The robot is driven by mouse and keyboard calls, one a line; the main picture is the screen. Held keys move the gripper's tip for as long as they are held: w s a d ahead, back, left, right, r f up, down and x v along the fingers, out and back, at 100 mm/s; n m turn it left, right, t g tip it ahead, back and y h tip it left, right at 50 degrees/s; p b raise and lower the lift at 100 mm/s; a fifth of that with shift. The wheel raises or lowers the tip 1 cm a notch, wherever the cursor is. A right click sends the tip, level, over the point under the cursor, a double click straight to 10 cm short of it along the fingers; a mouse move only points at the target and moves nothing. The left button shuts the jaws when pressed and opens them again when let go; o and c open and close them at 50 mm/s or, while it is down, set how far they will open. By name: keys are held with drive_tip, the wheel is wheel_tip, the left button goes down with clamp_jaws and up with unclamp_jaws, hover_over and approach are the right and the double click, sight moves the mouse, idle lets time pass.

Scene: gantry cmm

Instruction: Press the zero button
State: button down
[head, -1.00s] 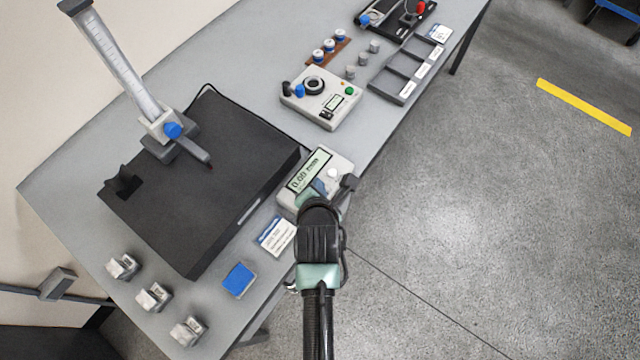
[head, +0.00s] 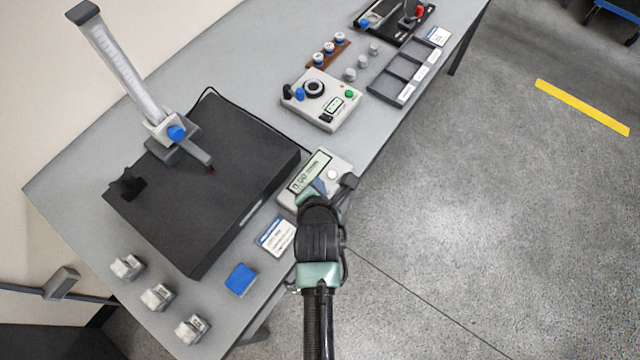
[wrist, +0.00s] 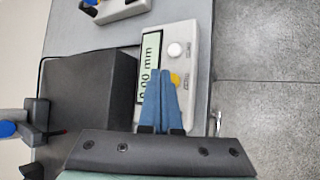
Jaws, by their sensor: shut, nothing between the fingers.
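The readout box (head: 338,160) stands at the table's right edge. Its lit display (head: 310,172) reads about 0.00 mm. In the wrist view the box (wrist: 183,30) carries a white round button (wrist: 174,50) and a yellow button (wrist: 175,78); the small labels beside them are too blurred to read. The white button also shows in the head view (head: 333,174). My gripper (wrist: 161,72) is shut and empty, its blue fingers over the box. The fingertips lie beside the yellow button in the picture and partly cover the display. I cannot tell whether they touch anything.
A dark granite plate (head: 225,150) with a height gauge (head: 130,70) is left of the box. A card (head: 276,237), a blue pad (head: 240,280) and several metal blocks (head: 158,297) lie in front. A control box (head: 322,100) stands behind.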

wheel_tip(320, 180, up, 5)
drive_tip(key=p, duration=0.5)
idle(0.9)
